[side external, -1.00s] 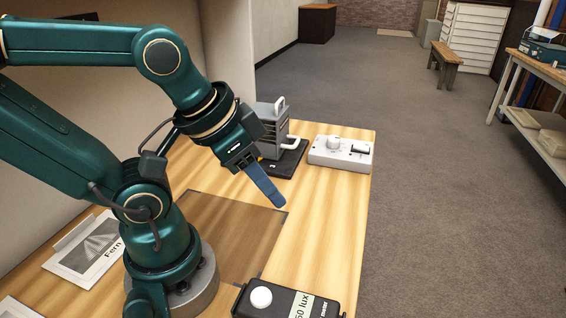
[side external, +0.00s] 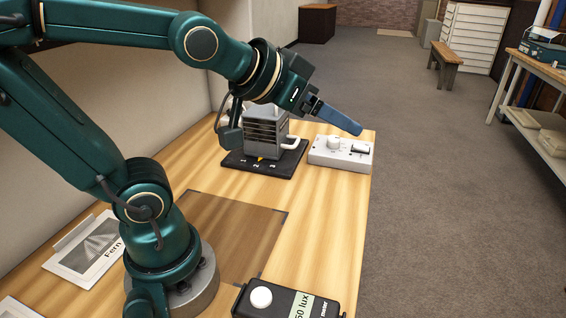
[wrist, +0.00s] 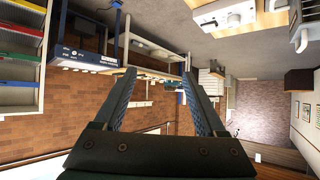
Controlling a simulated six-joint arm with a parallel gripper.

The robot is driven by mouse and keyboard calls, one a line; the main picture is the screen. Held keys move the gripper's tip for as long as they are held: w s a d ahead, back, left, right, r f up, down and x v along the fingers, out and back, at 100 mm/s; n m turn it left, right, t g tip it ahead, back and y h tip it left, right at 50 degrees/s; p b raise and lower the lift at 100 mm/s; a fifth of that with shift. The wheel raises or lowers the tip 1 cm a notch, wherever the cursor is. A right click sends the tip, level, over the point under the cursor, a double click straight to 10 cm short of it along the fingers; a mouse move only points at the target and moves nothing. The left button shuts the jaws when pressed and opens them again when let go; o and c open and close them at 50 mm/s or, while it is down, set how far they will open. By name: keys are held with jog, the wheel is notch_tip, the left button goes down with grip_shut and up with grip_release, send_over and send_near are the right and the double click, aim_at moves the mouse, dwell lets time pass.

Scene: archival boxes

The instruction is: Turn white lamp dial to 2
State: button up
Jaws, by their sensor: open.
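A white control box (side external: 322,158) sits near the far right edge of the wooden table. The dial's setting is too small to read. The box also shows at the top of the wrist view (wrist: 232,14). My gripper (side external: 357,127) is above the box, its blue fingers pointing right and slightly down past the table edge. In the wrist view my gripper (wrist: 158,74) has its fingers apart with nothing between them. It is clear of the dial.
A grey louvred unit (side external: 266,133) with white handles stands left of the box on a black numbered base (side external: 283,170). A black light meter (side external: 284,302) with a white dome lies at the front. A brown mat (side external: 225,235) lies mid-table, empty. Photo cards (side external: 88,255) lie at left.

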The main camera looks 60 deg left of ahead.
jog(key=w+a+r+t+y, duration=0.1)
jog(key=w+a, duration=0.1)
jog(key=w, duration=0.3)
jog(key=w+a+r+t, duration=0.1)
jog(key=w+a+t, duration=0.15)
jog(key=w, duration=0.25)
jog(key=n+y, duration=0.2)
send_over(333, 139)
jog(key=s+d, duration=0.1)
jog(key=d, duration=0.6)
notch_tip(333, 139, down, 10)
jog(key=r, duration=0.1)
jog(key=s+a+f, duration=0.1)
jog(key=a+f, duration=0.1)
jog(key=f, duration=0.2)
jog(key=a+f+n+g, duration=0.1)
jog(key=f, duration=0.2)
jog(key=s+a+f+n+g+y, duration=0.1)
jog(key=a+f, duration=0.1)
jog(key=f, duration=0.2)
jog(key=shift+s+a+f, duration=0.3)
jog(key=shift+f, duration=0.05)
jog(key=shift+w+a+y, duration=0.1)
jog(key=shift+a+y, duration=0.1)
jog(key=shift+y, duration=0.1)
jog(key=shift+x, duration=2.35)
jog(key=shift+d+f, duration=0.1)
grip_shut()
